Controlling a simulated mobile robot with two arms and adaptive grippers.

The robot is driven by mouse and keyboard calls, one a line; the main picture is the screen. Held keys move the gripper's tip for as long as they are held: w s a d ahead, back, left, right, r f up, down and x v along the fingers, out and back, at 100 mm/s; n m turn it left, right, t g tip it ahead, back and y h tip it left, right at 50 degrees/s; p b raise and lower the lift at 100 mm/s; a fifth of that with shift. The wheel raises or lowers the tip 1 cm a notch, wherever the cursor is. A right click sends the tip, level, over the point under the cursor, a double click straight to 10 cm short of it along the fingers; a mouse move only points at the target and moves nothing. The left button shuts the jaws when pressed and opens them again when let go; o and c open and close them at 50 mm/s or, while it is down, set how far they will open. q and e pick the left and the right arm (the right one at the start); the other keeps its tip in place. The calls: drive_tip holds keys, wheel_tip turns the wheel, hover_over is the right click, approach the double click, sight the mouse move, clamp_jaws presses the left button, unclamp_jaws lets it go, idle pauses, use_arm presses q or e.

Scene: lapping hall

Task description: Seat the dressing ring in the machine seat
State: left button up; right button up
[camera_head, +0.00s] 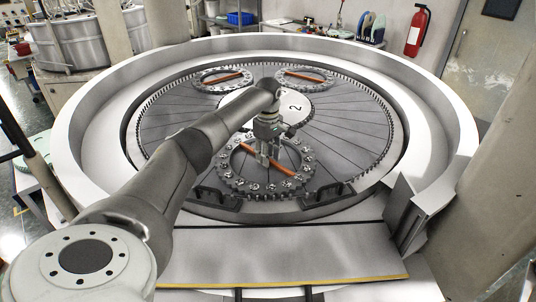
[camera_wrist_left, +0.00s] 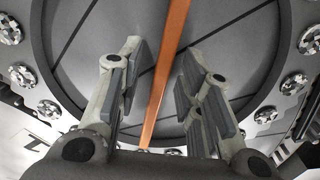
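A toothed dressing ring (camera_head: 228,168) with an orange bar (camera_head: 284,170) across it lies flat at the front of the round machine plate. My left gripper (camera_head: 266,158) is above this ring, pointing down, and partly hides the bar. In the left wrist view, the open fingers of the left gripper (camera_wrist_left: 161,58) stand on either side of the orange bar (camera_wrist_left: 168,60), with gaps on both sides. The ring's studded rim (camera_wrist_left: 291,84) shows at the edges there. I cannot tell which part is the machine seat. My right gripper is not in view.
Two similar rings with orange bars lie at the back left (camera_head: 222,78) and back right (camera_head: 305,78). A centre disc marked 2 (camera_head: 296,107) is between them. A high white rim (camera_head: 95,150) surrounds the plate. Black handles (camera_head: 214,198) stand near the front edge.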

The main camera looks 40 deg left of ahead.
use_arm(q)
drive_tip(key=shift+r, duration=0.35)
wheel_tip(320, 180, up, 11)
drive_tip(key=b, duration=0.5)
drive_tip(key=shift+r, duration=0.2)
